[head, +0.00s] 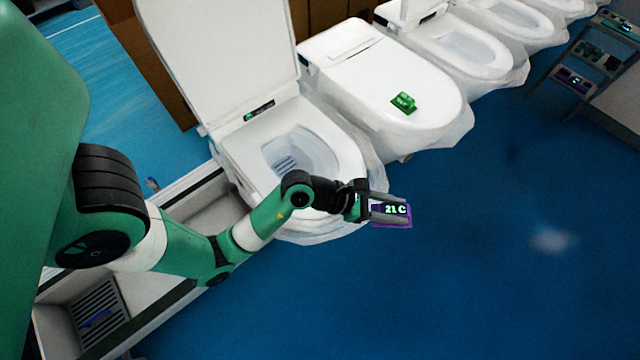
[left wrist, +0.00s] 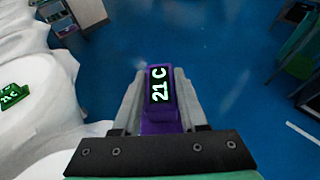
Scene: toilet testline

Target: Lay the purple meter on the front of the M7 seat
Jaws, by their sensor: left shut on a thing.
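The purple meter (head: 392,213) has a dark display reading "21 C". My left gripper (head: 390,208) is shut on it and holds it out past the front rim of the nearest open toilet, over the blue floor. In the left wrist view the meter (left wrist: 160,95) sits between the two grey fingers of the left gripper (left wrist: 160,100). The nearest toilet has its lid up and a white seat (head: 345,150), partly hidden by my left arm. I cannot read a label that tells which seat is M7. My right gripper is not in view.
A green device (head: 403,102) lies on the closed lid of the second toilet (head: 375,80). More plastic-wrapped toilets continue to the upper right. A rack (head: 600,55) with small devices stands at the far right. A grated tray (head: 100,310) lies at lower left. The blue floor (head: 480,250) is clear.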

